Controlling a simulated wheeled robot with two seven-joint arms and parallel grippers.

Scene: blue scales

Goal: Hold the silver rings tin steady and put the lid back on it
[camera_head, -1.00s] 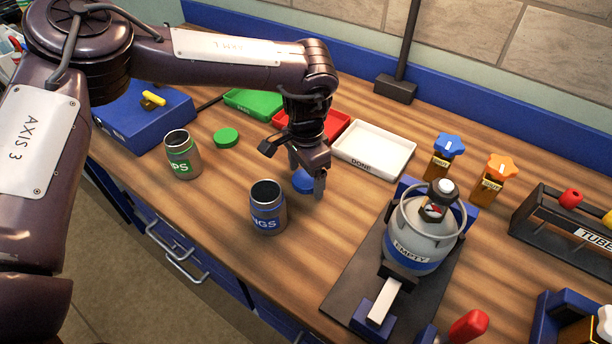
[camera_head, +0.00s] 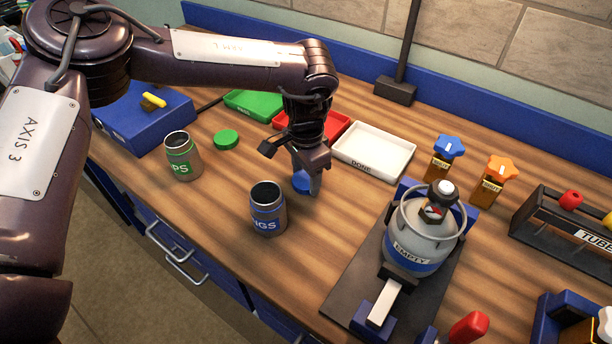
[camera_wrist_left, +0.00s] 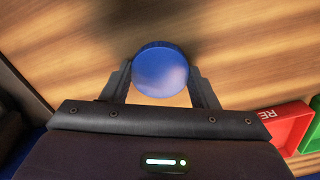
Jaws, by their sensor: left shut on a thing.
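The silver rings tin (camera_head: 268,210) stands upright and open on the wooden bench, with a blue label reading "...NGS". Its blue lid (camera_head: 301,182) is at the bench behind and to the right of the tin. My left gripper (camera_head: 307,186) is shut on the lid and partly hides it in the head view. In the left wrist view the round blue lid (camera_wrist_left: 161,70) sits between the two fingertips (camera_wrist_left: 160,82). I cannot tell whether the lid still touches the bench. My right gripper is not in view.
A second open silver tin with a green label (camera_head: 183,157) and a green lid (camera_head: 226,139) stand to the left. Green (camera_head: 254,103), red (camera_head: 337,127) and white (camera_head: 374,151) trays lie behind. A grey cylinder marked EMPTY (camera_head: 418,245) stands on the right.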

